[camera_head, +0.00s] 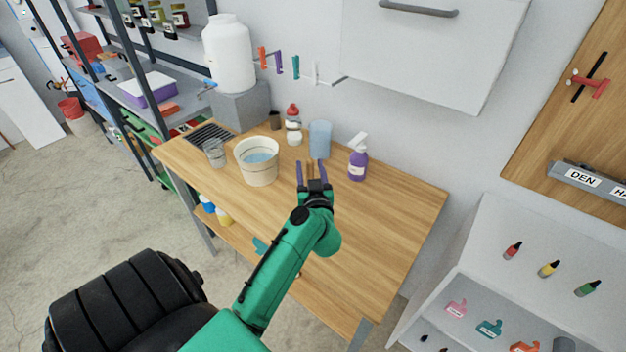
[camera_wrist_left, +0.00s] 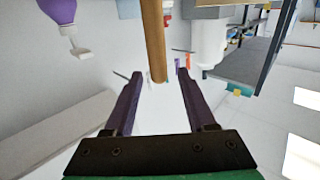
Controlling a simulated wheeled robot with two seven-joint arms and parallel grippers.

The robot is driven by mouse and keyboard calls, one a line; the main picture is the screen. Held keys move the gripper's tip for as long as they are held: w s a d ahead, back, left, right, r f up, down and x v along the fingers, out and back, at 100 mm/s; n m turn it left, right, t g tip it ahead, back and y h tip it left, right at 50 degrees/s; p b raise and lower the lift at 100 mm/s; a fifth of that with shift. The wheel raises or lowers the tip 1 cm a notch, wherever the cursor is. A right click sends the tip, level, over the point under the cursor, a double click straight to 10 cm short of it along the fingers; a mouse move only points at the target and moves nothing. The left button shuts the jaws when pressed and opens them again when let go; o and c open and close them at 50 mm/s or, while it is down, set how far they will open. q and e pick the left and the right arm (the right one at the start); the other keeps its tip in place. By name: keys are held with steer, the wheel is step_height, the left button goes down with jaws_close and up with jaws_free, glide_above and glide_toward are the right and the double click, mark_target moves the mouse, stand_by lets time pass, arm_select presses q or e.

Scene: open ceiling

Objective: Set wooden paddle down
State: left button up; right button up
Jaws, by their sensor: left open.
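My left gripper (camera_head: 311,166) is open over the wooden table (camera_head: 365,225), just in front of the cups and bottles. In the left wrist view, the round brown shaft of the wooden paddle (camera_wrist_left: 154,40) comes in from the top edge. Its end shows between the spread fingertips (camera_wrist_left: 158,76), with a gap on each side. In the head view, only a small brown bit of it (camera_head: 310,171) shows between the fingers. The rest of the paddle is hidden or out of frame. My right gripper is not in view.
A white bucket of blue liquid (camera_head: 257,168), a glass (camera_head: 214,153), a blue cup (camera_head: 320,140) and a purple spray bottle (camera_head: 358,160) stand near the gripper. A white tank (camera_head: 229,55) is at the back left. The table's right part is clear.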

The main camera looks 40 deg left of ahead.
arm_select(q)
steer(key=b+v, duration=0.1)
steer(key=v, duration=0.8)
steer(key=shift+s+d+b, duration=0.25)
steer(key=shift+s+b, duration=0.05)
steer(key=shift+b, duration=0.1)
steer(key=shift+r, duration=0.1)
